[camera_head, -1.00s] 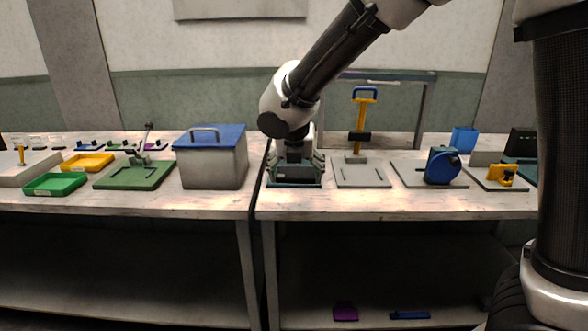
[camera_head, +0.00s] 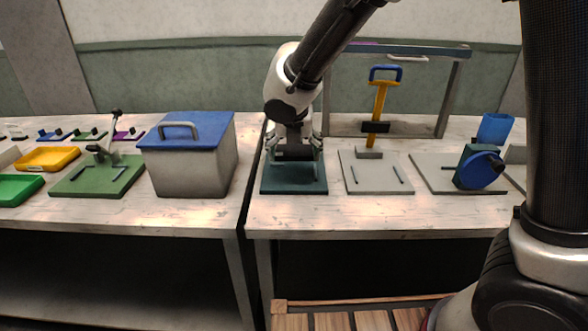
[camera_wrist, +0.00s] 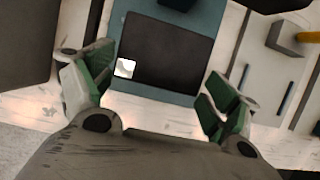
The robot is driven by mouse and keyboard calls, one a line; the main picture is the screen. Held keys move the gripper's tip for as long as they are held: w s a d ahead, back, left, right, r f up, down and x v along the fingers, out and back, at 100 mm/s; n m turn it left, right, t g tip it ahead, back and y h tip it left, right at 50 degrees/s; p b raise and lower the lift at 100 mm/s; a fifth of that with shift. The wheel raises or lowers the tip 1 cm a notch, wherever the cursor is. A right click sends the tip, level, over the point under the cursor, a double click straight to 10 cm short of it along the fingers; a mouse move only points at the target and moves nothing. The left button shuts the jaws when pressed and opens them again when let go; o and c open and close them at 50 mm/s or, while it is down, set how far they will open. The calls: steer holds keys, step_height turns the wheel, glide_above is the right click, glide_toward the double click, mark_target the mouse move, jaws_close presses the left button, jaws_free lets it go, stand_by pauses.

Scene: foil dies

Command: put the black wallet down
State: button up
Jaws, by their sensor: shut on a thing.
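The black wallet (camera_wrist: 175,50) is a flat dark rectangle with a small white patch near its left edge in the wrist view. My gripper (camera_wrist: 163,80) has its green-padded fingers on the wallet's left and right sides and is shut on it. A dark teal plate (camera_wrist: 206,12) shows beneath and around the wallet. In the head view my gripper (camera_head: 294,165) points down over this teal plate (camera_head: 293,186), near the left end of the right table. The wallet is hard to make out there, and I cannot tell whether it touches the plate.
A grey plate (camera_head: 376,180) with a yellow, blue-handled press (camera_head: 379,105) stands right of the teal plate. Farther right is a blue round device (camera_head: 479,168). A grey box with a blue lid (camera_head: 190,150) stands left, across the gap between tables. A grey frame (camera_head: 448,95) stands behind.

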mark_target(294, 178)
steer(key=shift+f, duration=3.1)
steer(key=shift+f, duration=0.15)
steer(key=o, duration=0.9)
